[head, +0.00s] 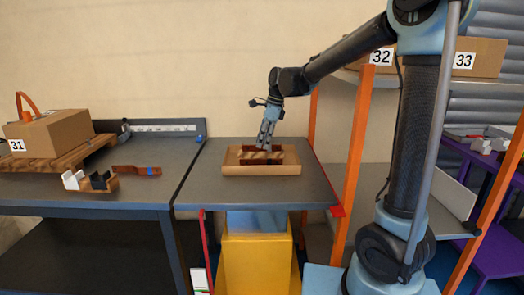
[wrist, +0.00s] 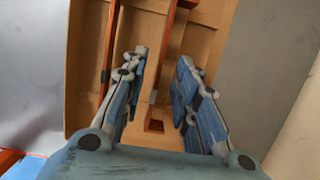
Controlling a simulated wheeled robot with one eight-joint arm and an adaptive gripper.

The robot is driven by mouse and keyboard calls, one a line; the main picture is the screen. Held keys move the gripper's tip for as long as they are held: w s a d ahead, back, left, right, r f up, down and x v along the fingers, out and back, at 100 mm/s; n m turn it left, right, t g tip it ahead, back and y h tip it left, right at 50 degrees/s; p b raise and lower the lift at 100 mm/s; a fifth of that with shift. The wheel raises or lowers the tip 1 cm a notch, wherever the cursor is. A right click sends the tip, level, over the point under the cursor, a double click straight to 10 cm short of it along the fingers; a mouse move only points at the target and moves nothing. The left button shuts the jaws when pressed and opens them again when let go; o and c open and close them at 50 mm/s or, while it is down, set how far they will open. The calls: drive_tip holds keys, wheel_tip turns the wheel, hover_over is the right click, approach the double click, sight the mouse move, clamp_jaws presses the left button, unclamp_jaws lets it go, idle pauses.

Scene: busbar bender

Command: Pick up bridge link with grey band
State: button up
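My gripper (head: 264,146) points down into a shallow tan tray (head: 262,170) on the grey table. In the wrist view my gripper (wrist: 161,62) has its two blue-grey fingers apart. Between them runs a narrow brown bar (wrist: 166,48) with a small greyish patch; I cannot tell if this is the bridge link or a tray divider. In the head view the tray's contents are small and partly covered by my gripper.
The left table holds a copper piece with a blue band (head: 137,170), a black and white holder (head: 90,181) and a cardboard box (head: 50,135) on a pallet. An orange-post shelf (head: 355,140) stands right of the tray table. The tabletop around the tray is clear.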

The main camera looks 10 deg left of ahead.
drive_tip(key=shift+x, duration=0.8)
clamp_jaws()
